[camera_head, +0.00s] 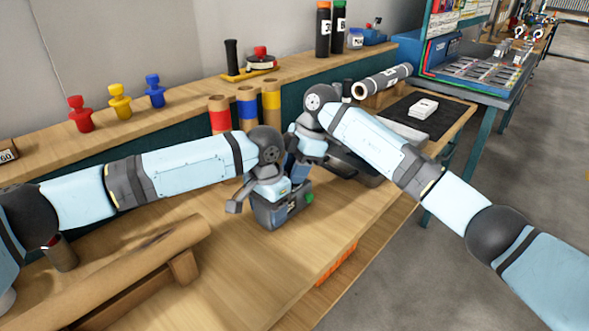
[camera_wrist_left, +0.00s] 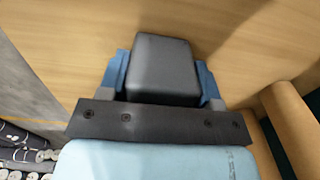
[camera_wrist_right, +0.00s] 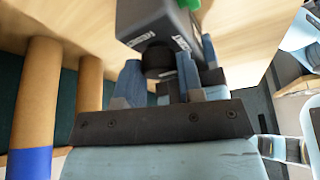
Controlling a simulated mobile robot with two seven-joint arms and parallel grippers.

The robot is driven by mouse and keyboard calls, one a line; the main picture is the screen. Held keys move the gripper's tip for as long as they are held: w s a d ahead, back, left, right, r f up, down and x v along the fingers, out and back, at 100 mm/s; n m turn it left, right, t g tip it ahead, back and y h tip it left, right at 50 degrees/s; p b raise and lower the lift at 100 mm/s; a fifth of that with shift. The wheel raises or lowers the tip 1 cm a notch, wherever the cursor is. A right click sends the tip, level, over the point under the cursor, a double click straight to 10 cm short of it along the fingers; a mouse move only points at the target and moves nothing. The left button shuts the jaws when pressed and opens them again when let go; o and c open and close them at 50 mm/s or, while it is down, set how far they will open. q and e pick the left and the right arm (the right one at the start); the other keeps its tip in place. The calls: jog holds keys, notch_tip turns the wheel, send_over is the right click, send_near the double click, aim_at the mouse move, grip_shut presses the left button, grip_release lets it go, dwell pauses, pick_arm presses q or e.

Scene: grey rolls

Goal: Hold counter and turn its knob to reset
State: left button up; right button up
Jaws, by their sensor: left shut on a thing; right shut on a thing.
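The counter (camera_head: 268,214) is a dark grey box with a small label and a green part (camera_head: 309,198) on its right side. It sits at the bench top, below my arms. My left gripper (camera_head: 266,193) is shut on the counter's body; in the left wrist view the box (camera_wrist_left: 165,68) lies between the blue fingers. My right gripper (camera_wrist_right: 158,72) is shut on the black knob (camera_wrist_right: 157,58) on the counter's side. In the head view the knob is hidden behind the gripper and arm. The counter's labelled faces (camera_wrist_right: 140,15) show in the right wrist view.
Upright tubes with red, blue and yellow bands (camera_head: 247,108) stand close behind the counter. A dark tray (camera_head: 355,165) is behind the right arm. The bench front (camera_head: 290,265) is mostly clear.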

jog(key=shift+n, duration=0.3)
jog(key=n+g+h, duration=0.1)
jog(key=n, duration=0.2)
jog(key=shift+w, duration=0.1)
jog(key=shift+a+n+g+h, duration=0.1)
jog(key=shift+n+g+h, duration=0.25)
jog(key=shift+n, duration=0.9)
jog(key=shift+n+g+h, duration=0.25)
jog(key=shift+n+h, duration=0.1)
jog(key=shift+n, duration=0.9)
jog(key=o, duration=0.9)
jog(key=v, duration=1.2)
